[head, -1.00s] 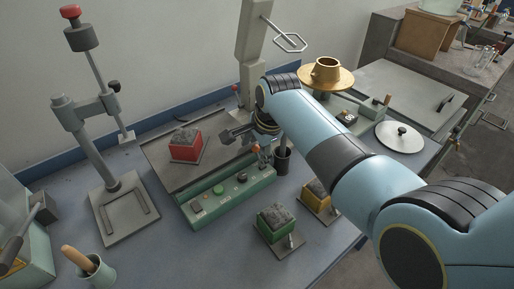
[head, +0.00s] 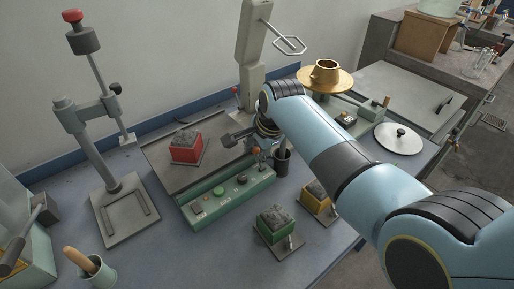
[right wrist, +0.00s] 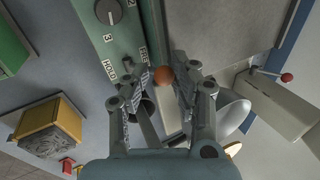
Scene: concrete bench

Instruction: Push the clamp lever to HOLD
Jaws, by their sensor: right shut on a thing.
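The clamp lever has an orange-brown ball knob (right wrist: 163,75) and sits at the right end of a green control box (head: 235,199). The knob also shows small in the head view (head: 257,151). In the right wrist view the labels HOLD (right wrist: 110,70) and another, partly hidden one stand on the panel beside the lever. My right gripper (right wrist: 160,88) has its two fingers around the lever, shut on it; the fingers hide part of its shaft. In the head view my right gripper (head: 243,138) is over the box's right end, partly covered by its arm. My left gripper is not in view.
A red block (head: 186,152) sits on the grey plate behind the box. Green (head: 275,224) and yellow (head: 316,199) blocks stand in front and to the right. A press stand (head: 122,208) is at left. A dark cup (head: 282,160) stands close to the gripper.

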